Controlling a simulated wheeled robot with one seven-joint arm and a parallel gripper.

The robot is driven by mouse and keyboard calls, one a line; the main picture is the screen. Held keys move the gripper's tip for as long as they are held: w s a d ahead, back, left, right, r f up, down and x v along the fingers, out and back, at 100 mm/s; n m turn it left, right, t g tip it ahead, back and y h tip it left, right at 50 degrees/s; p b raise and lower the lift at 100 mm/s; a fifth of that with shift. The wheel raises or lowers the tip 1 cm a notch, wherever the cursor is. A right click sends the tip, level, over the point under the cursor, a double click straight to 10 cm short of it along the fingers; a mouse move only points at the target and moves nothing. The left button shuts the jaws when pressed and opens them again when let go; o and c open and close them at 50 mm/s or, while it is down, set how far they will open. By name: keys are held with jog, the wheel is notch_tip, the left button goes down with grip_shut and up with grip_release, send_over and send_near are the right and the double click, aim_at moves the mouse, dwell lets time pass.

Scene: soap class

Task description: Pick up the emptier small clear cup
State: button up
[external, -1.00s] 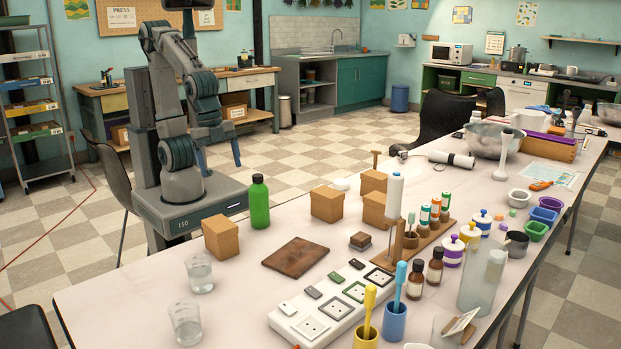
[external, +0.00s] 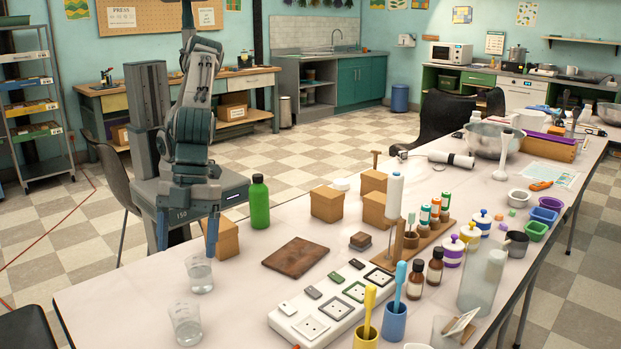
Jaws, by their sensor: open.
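Two small clear cups stand upright on the near left part of the table. The farther cup (external: 199,274) is just in front of the cardboard box, and the nearer cup (external: 186,324) is closer to the table's front left edge. Both look partly filled with clear liquid; I cannot tell the levels apart surely. My gripper (external: 187,238) points down with its two blue fingers spread wide and nothing between them. It is above and slightly behind the farther cup, its right finger overlapping the box in the picture. Neither cup is touched, as far as I can see.
A cardboard box (external: 224,240) stands close to my right finger. A green bottle (external: 259,203) is farther right, and a brown board (external: 295,253) lies right of the cups.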

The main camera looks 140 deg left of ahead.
aim_at(184, 312)
jog(key=x, duration=1.4)
jog(key=shift+w+p, duration=0.2)
jog(key=shift+p, duration=0.2)
jog(key=shift+r, duration=0.1)
jog(key=c, duration=1.1)
